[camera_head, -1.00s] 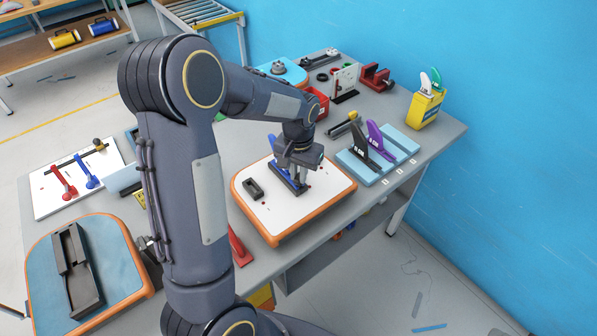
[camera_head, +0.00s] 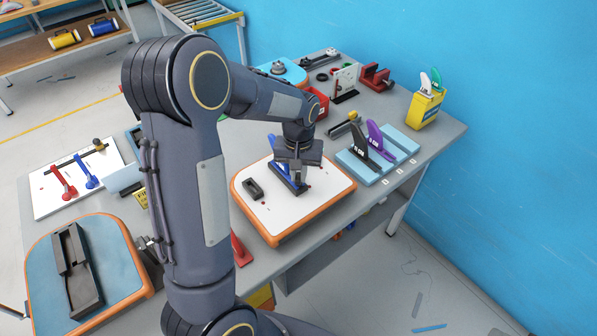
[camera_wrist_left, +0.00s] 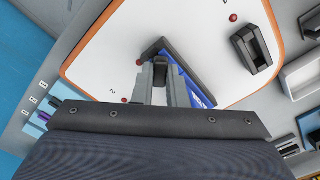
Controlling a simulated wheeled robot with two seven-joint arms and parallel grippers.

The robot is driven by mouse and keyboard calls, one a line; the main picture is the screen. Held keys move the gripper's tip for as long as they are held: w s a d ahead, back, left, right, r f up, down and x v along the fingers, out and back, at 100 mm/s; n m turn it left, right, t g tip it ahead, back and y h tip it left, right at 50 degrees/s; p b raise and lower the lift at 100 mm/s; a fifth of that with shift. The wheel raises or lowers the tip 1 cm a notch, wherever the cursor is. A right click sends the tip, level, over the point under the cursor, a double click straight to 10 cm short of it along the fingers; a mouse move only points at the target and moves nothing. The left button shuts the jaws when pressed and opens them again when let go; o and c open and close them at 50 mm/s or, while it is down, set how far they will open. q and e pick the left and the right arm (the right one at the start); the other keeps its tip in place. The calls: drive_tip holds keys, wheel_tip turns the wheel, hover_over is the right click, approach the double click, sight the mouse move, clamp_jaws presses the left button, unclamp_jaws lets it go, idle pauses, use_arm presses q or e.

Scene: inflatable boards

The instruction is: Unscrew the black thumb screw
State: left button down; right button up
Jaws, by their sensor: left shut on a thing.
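My left gripper (camera_head: 299,176) reaches down over the orange-edged white board (camera_head: 262,214) in the head view. In the left wrist view its fingers (camera_wrist_left: 160,90) are shut on a small dark piece (camera_wrist_left: 161,72), which appears to be the black thumb screw. That piece sits at a blue fin-like part (camera_head: 284,174) with a dark base, which lies on the board and also shows in the wrist view (camera_wrist_left: 203,98). The fingers hide most of the screw, and I cannot tell how far it is threaded. My right gripper is not in view.
A black slotted block (camera_head: 253,189) lies on the same board, left of the gripper. A light-blue rack with a black and a purple fin (camera_head: 381,141) stands to the right. A yellow box (camera_head: 425,108) stands near the blue wall.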

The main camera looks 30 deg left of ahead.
use_arm(q)
drive_tip(key=n, duration=0.3)
drive_tip(key=shift+n, duration=0.3)
drive_tip(key=n, duration=0.3)
drive_tip(key=shift+p, duration=0.4)
drive_tip(key=shift+r+n+p, duration=0.1)
drive_tip(key=shift+n+p, duration=0.2)
drive_tip(key=shift+n, duration=0.7)
drive_tip(key=c, duration=1.9)
unclamp_jaws()
drive_tip(key=shift+n, duration=0.4)
drive_tip(key=o, duration=0.5)
drive_tip(key=shift+o, duration=0.2)
